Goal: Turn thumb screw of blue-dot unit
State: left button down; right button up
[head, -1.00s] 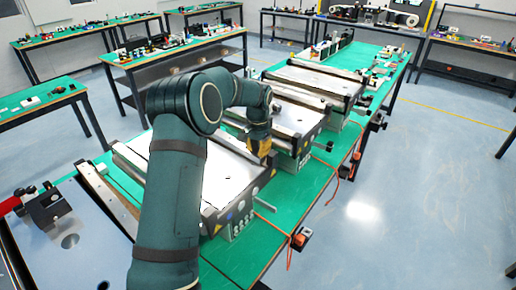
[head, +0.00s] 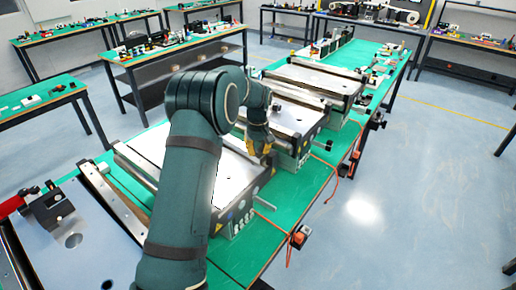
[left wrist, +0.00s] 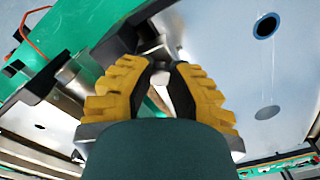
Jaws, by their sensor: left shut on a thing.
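My left gripper (head: 267,156) reaches down to the right end of the gap between the nearest conveyor unit (head: 229,178) and the middle conveyor unit (head: 290,115). In the left wrist view, its yellow ridged fingers (left wrist: 163,75) close around a small light-grey part, which looks like the thumb screw (left wrist: 155,68). The fingers and palm hide most of it. A dark-centred round mark with a blue rim (left wrist: 266,26) shows on the metal plate beside the gripper. I cannot tell from the head view which unit bears the blue dot. My right gripper is not in view.
The units stand on a green table (head: 262,225). A thin rod sticks out of the nearest unit, and an orange cable runs along the table's right edge to an orange-and-black box (head: 299,236). Open floor lies to the right.

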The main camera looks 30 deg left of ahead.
aim_at(258, 151)
pick_arm(q)
jog(key=n+p, duration=0.1)
jog(key=n, duration=0.3)
jog(key=shift+n, duration=1.8)
jog(key=c, duration=0.8)
grip_release()
jog(key=shift+c, duration=0.2)
notch_tip(258, 151, up, 12)
jog(key=shift+f, duration=0.1)
